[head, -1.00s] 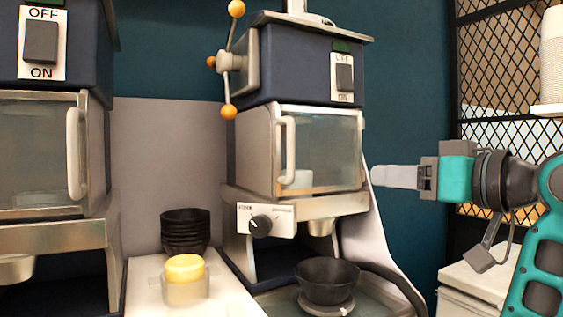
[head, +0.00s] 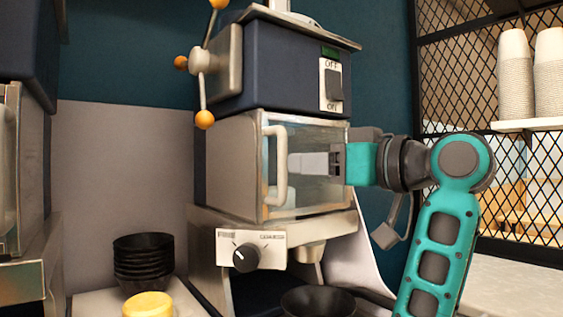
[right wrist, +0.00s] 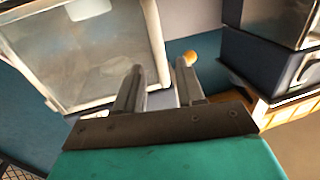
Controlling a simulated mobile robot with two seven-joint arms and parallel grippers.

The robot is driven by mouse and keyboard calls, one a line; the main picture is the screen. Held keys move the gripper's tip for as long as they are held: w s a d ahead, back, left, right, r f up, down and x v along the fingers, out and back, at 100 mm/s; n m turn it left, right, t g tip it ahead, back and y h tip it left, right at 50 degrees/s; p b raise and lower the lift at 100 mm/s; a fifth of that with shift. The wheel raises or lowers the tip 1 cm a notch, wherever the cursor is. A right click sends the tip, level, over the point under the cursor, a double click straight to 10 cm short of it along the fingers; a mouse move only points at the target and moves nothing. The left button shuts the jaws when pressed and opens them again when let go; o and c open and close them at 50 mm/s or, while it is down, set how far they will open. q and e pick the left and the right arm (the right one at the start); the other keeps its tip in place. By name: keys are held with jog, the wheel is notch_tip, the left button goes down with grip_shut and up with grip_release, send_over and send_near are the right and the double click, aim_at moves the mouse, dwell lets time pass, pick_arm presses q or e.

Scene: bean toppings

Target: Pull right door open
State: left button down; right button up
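The right machine's door (head: 315,205) is a glass panel in a metal frame. It looks shut. Its pale vertical handle (head: 279,180) is along the door's left side. My right gripper (head: 292,163) is in front of the glass, its fingertips pointing left and just right of the handle in the head view. Whether they touch it cannot be told. In the right wrist view, the two fingers of my right gripper (right wrist: 157,80) stand apart with nothing clearly between them. The glass door (right wrist: 95,55) fills the upper left there. My left gripper is not in view.
A control panel with a black knob (head: 246,257) is below the door. Orange-tipped levers (head: 204,119) stick out at the machine's upper left. Stacked black bowls (head: 143,260) and a yellow-topped item (head: 148,305) stand lower left. Cups (head: 515,80) sit on a right shelf.

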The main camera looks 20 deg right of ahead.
aim_at(283, 193)
jog(key=x, duration=0.6)
jog(key=shift+w+a, duration=0.1)
jog(key=shift+w, duration=0.05)
grip_shut()
dwell(0.4)
